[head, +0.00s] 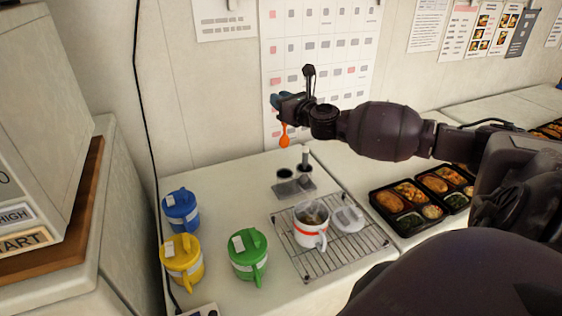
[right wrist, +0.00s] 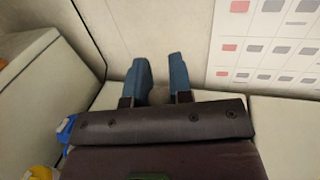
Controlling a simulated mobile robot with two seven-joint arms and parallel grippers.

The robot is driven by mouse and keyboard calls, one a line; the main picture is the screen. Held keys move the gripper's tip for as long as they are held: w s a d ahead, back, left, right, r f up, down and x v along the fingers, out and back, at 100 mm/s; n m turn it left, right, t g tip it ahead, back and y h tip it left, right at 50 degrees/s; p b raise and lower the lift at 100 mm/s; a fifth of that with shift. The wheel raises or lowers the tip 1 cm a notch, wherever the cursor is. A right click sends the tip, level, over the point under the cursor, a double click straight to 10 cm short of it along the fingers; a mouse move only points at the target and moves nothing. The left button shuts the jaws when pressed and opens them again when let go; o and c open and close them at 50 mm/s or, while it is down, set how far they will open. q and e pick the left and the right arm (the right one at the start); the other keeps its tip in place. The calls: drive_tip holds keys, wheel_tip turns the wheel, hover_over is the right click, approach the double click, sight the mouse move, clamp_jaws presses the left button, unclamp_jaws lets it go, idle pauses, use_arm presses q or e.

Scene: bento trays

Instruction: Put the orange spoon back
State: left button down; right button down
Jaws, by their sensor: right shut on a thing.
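The orange spoon (head: 284,138) hangs upright below my right gripper (head: 279,100), in the air above the counter. My right gripper is shut on the spoon's upper end. In the right wrist view the two blue fingers of my right gripper (right wrist: 159,78) show against the wall and the spoon is hidden. A grey holder (head: 294,189) with dark round cups stands on the counter below and slightly right of the spoon; a pale upright handle rises from its right cup. My left gripper is not in view.
A white mug with a red band (head: 311,232) and a pale lid (head: 348,219) sit on a wire rack (head: 335,256). Blue (head: 181,211), yellow (head: 182,262) and green (head: 247,257) lidded mugs stand left. Filled bento trays (head: 410,208) lie right. The wall is behind.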

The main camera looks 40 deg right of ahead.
sight(287, 142)
wheel_tip(287, 142, down, 12)
drive_tip(key=b, duration=0.3)
drive_tip(key=shift+d, duration=0.1)
wheel_tip(287, 142, down, 4)
drive_tip(key=shift+f+b, duration=0.15)
drive_tip(key=shift+b, duration=0.75)
drive_tip(key=shift+f, duration=0.2)
drive_tip(key=c, duration=1.1)
unclamp_jaws()
drive_tip(key=shift+o, duration=0.4)
